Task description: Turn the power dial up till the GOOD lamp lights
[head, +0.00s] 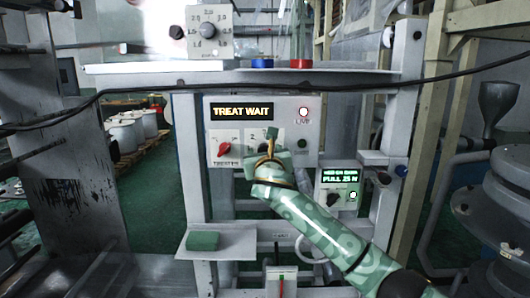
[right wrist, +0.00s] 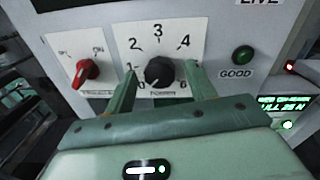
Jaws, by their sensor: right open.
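The power dial (right wrist: 160,71) is a black round knob on a white scale plate numbered from 0 upward. Its pointer seems to be near the 0 end, but this is hard to read. My right gripper (head: 268,138) is at the panel and hides the dial in the head view. In the right wrist view its two green fingers stand open, one on each side of the dial; contact is not clear. The GOOD lamp (right wrist: 243,54) is dark green and looks unlit, right of the dial; it also shows in the head view (head: 301,143). My left gripper is out of view.
A red switch (right wrist: 86,70) sits left of the dial. The panel's display (head: 243,112) reads TREAT WAIT, and the LIVE lamp (head: 304,112) glows. A smaller display box (head: 339,188) is below right. A black cable (head: 400,85) crosses in front, above the panel's middle.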

